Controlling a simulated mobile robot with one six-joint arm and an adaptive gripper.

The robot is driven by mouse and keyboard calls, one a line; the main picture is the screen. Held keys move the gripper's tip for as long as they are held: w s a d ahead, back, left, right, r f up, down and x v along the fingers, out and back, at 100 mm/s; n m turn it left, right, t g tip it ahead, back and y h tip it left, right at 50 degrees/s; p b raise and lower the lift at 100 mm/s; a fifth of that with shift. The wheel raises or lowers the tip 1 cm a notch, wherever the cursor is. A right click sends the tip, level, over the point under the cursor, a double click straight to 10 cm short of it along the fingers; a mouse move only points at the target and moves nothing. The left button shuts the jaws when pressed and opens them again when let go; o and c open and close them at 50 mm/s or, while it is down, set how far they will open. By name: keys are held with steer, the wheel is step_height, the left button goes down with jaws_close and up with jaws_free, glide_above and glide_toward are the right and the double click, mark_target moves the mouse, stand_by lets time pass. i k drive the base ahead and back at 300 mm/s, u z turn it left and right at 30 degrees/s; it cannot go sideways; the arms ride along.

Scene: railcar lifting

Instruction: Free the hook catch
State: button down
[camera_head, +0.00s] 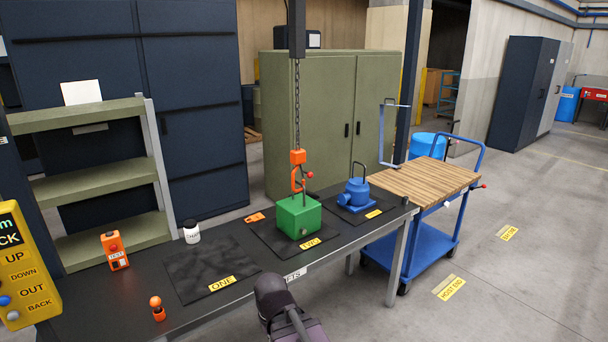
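The orange hook (297,181) hangs from an orange block (298,157) on a chain (297,100) in the head view. A small red knob (310,174) sticks out at the hook's right side, seemingly part of the catch. The hook is directly above the green block (299,216), at its thin lifting loop; I cannot tell whether it is engaged or the catch is closed. The green block sits on the dark mat marked TWO. A dark part of my arm shows at the bottom centre, in front of the bench. No gripper fingers show.
A blue pump-like unit (357,193) stands right of the green block. Mat ONE (205,272) is empty. An orange TEST box (114,250), a white jar (191,231) and an orange knob (157,308) stand left. A yellow pendant (25,265) is far left; a blue cart (425,235) is right.

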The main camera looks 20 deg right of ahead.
mark_target(310, 175)
steer(key=z, duration=0.05)
steer(key=i, duration=1.25)
steer(key=u, duration=0.35)
